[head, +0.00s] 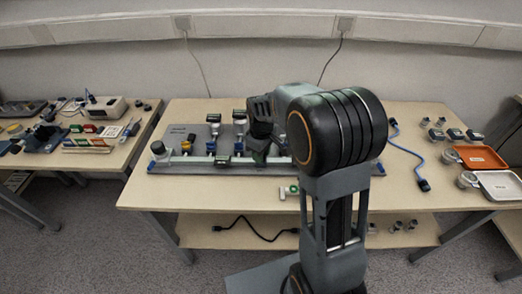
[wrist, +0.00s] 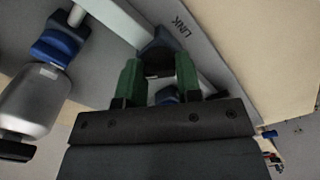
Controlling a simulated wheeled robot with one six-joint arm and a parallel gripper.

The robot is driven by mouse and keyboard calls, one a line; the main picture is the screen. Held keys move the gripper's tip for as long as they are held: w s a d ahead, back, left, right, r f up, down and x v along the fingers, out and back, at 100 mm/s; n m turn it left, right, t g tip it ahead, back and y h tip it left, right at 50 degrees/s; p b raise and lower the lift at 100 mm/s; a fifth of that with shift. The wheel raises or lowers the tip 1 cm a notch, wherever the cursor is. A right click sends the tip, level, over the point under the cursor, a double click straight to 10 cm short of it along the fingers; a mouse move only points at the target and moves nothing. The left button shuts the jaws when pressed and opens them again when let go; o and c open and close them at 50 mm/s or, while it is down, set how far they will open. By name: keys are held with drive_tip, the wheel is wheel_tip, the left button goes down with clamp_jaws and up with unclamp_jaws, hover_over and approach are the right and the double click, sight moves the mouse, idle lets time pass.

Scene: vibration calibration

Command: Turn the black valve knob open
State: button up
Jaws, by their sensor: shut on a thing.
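The black valve knob (wrist: 158,58) is between the two green fingertips of my gripper (wrist: 159,72) in the wrist view. The fingers are shut on it from both sides. Its turn angle cannot be read. In the head view my gripper (head: 261,152) reaches down to the pipe on the grey board (head: 172,133), near the board's middle. The knob is hidden there behind my gripper and arm.
A silver cylinder (wrist: 36,100) with a blue fitting (wrist: 54,42) stands left of my gripper in the wrist view. Several gauges and fittings line the board. A blue cable (head: 408,152), an orange tray (head: 478,157) and a white tray (head: 499,184) lie right.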

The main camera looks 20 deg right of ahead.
drive_tip(key=m+p, duration=0.1)
drive_tip(key=m, duration=0.4)
drive_tip(key=shift+m+p, duration=0.3)
drive_tip(key=shift+p, duration=0.1)
drive_tip(key=m+p, duration=0.1)
drive_tip(key=m, duration=0.4)
drive_tip(key=shift+m, duration=0.3)
drive_tip(key=o, duration=0.9)
drive_tip(key=shift+o, duration=0.2)
wheel_tip(320, 180, up, 14)
drive_tip(key=p, duration=0.2)
drive_tip(key=shift+f, duration=0.1)
